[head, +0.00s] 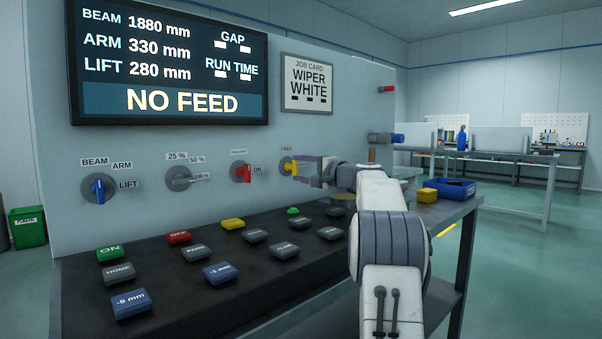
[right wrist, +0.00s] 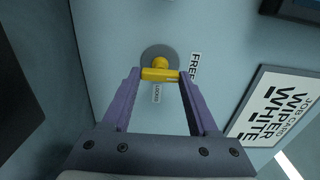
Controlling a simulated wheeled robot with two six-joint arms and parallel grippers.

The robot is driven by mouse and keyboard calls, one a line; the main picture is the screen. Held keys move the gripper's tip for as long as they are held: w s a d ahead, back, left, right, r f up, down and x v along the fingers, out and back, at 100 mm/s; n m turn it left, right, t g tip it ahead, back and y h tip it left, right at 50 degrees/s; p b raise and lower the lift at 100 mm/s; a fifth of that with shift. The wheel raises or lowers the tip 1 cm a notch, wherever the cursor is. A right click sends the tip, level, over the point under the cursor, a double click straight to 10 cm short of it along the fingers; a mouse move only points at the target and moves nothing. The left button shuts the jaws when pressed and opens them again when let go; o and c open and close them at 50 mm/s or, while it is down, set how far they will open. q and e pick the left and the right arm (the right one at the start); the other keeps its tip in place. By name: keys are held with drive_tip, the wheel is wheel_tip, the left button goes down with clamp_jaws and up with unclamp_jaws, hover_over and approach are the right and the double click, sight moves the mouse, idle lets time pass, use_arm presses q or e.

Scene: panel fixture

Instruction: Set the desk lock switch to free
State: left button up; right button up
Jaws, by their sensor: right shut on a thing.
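The desk lock switch is a yellow handle (head: 290,165) on a round grey plate, at the right end of the row of switches on the panel. My right gripper (head: 297,171) is shut on it. In the right wrist view the yellow handle (right wrist: 160,75) lies between my two purple fingertips (right wrist: 159,78). The handle stands about upright on the panel, in line with the FREE label (head: 286,149) above it. My left gripper is not in view.
A red switch (head: 244,173), a grey switch (head: 181,178) and a blue switch (head: 98,188) sit left along the panel. Several push buttons cover the dark desk (head: 190,290) below. A blue tray (head: 452,188) and yellow block (head: 427,195) lie right of my arm.

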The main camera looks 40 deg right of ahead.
drive_tip(key=shift+a+f, duration=0.1)
drive_tip(key=shift+f, duration=0.05)
drive_tip(key=o, duration=1.4)
drive_tip(key=s, duration=0.7)
drive_tip(key=s+d, duration=0.1)
drive_tip(key=s, duration=0.2)
drive_tip(key=shift+s, duration=0.2)
